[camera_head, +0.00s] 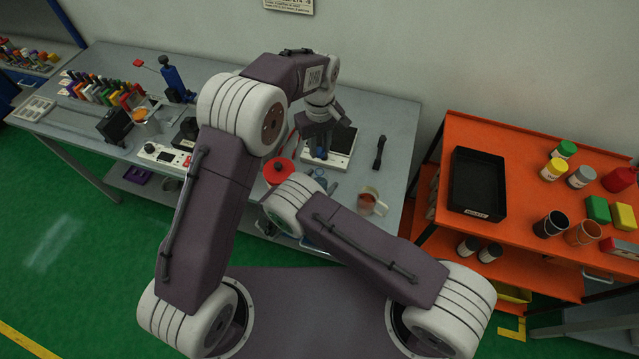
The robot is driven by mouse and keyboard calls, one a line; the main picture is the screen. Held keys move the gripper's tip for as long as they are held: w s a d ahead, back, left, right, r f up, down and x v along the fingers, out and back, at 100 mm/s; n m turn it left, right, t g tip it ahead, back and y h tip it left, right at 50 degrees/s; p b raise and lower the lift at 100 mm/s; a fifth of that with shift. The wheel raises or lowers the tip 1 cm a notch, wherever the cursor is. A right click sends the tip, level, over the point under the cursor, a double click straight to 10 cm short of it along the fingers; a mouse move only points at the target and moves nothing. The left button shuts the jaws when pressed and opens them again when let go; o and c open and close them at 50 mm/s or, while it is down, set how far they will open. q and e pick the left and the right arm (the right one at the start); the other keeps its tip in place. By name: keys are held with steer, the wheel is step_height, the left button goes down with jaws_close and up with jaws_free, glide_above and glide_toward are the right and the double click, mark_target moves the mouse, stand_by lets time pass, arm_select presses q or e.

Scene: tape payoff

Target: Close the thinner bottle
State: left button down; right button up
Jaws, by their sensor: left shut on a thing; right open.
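My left gripper (320,128) is shut, pointing down over a white device with a dark plate (341,147) on the grey bench. A small blue thing (320,153) shows at its fingertips; I cannot tell whether it is a cap or a bottle. A red round-topped container (279,170) stands left of the device, partly behind my arms. I cannot tell whether it is the thinner bottle, or whether it is closed.
A clear cup with red contents (367,203) stands near the bench's front edge. A black tool (380,152) lies right of the device. The orange cart (530,140) holds a black tray (477,184), jars and cups. Colored bottles (100,90) line the bench's left end.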

mark_target(324, 177)
steer(key=shift+x, duration=1.55)
jaws_close()
